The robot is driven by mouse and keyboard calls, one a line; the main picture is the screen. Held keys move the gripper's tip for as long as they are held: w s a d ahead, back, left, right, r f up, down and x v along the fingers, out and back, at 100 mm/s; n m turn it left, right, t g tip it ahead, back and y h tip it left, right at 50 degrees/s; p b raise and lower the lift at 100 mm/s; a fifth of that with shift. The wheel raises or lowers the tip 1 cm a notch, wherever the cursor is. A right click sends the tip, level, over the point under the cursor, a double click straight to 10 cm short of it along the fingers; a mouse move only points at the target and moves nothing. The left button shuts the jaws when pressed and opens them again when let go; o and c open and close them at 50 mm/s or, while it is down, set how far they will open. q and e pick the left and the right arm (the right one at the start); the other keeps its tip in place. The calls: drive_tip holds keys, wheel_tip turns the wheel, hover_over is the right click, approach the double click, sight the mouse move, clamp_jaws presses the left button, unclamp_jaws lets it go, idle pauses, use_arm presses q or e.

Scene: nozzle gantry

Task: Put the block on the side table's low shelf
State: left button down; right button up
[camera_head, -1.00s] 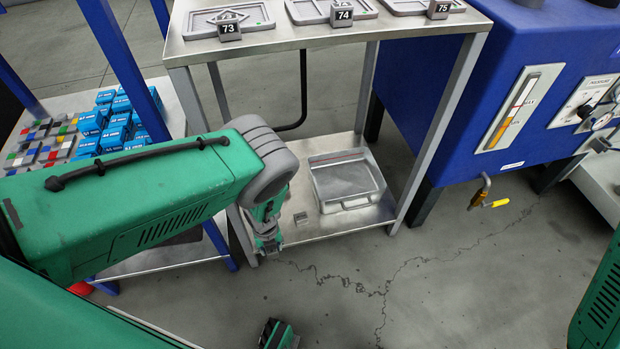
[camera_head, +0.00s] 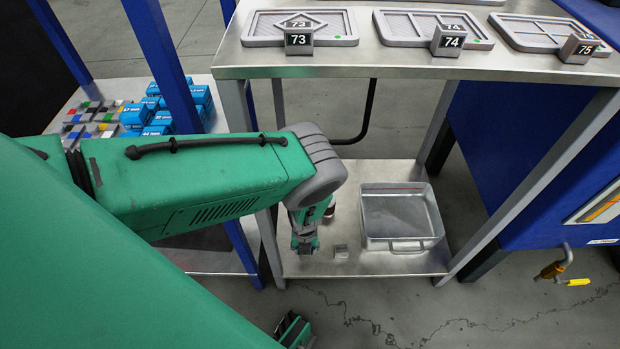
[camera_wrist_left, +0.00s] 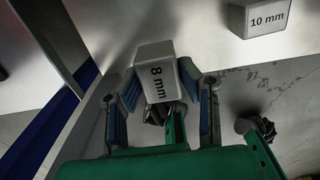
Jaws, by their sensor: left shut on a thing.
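My left gripper (camera_head: 305,247) hangs over the left part of the side table's low shelf (camera_head: 375,264), near the front left leg. In the left wrist view the left gripper (camera_wrist_left: 160,100) is shut on a grey block (camera_wrist_left: 158,75) marked "8 mm", with a finger on each side of it. In the head view the held block is hidden or too small to make out. I cannot tell whether it touches the shelf.
A second grey block (camera_wrist_left: 260,17), marked "10 mm", stands on the shelf right of the gripper. A metal tray (camera_head: 402,243) sits further right. The tabletop (camera_head: 385,66) with numbered trays is above. A blue-framed table with blue boxes (camera_head: 160,112) stands left.

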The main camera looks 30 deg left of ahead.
sight(304, 254)
use_arm(q)
drive_tip(key=shift+a+f, duration=0.1)
drive_tip(key=shift+f, duration=0.5)
drive_tip(key=f+b, duration=0.2)
drive_tip(key=f, duration=0.1)
drive_tip(key=shift+a+f, duration=0.1)
drive_tip(key=shift+a, duration=0.25)
drive_tip(key=shift+f+b, duration=0.35)
drive_tip(key=shift+w+r, duration=0.1)
drive_tip(key=shift+r, duration=0.05)
drive_tip(key=shift+d+r, duration=0.1)
drive_tip(key=shift+d, duration=0.15)
drive_tip(key=shift+f, duration=0.2)
drive_tip(key=c, duration=1.1)
unclamp_jaws()
drive_tip(key=shift+a, duration=0.15)
use_arm(e)
drive_tip(key=f, duration=0.2)
drive_tip(key=w+f, duration=0.1)
drive_tip(key=shift+w+a+f, duration=0.1)
drive_tip(key=shift+a+f, duration=0.05)
drive_tip(key=shift+a, duration=0.25)
